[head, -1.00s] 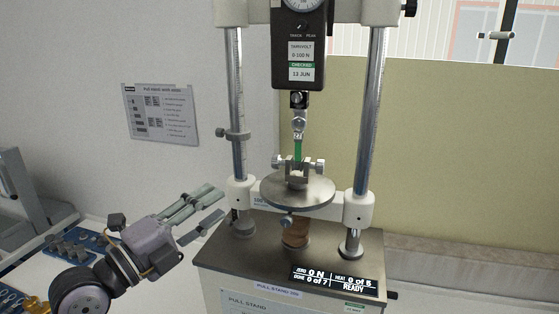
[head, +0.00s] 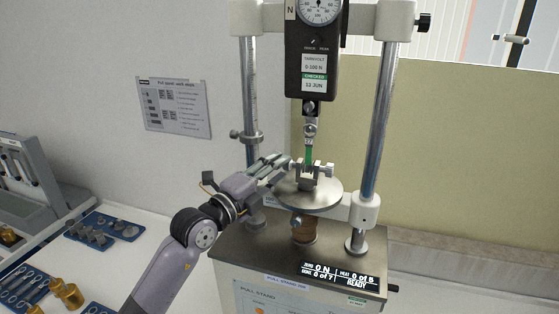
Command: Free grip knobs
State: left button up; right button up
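The pull stand's small metal vise (head: 316,172) sits on a round plate (head: 311,194). It has a grip knob on each side: the left knob (head: 295,165) and the right knob (head: 329,169). A green strip (head: 309,155) runs from the vise up to the upper clamp (head: 310,129) under the force gauge (head: 313,65). My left gripper (head: 283,168) is at the left knob, its fingers apart and pointing right. Whether they touch the knob cannot be told. My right gripper is not in view.
Two steel columns (head: 378,120) flank the vise. The stand's display (head: 340,276) reads 0 N and READY. Blue trays (head: 103,229) with metal parts, and brass pieces (head: 68,294), lie on the bench at left. A grey device (head: 40,180) stands behind them.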

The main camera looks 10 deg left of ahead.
pick_arm(q)
jog(key=shift+w+d, duration=0.35)
jog(key=shift+w, duration=0.25)
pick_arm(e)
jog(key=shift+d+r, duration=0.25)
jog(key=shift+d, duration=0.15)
pick_arm(q)
jog(key=shift+c, duration=0.4)
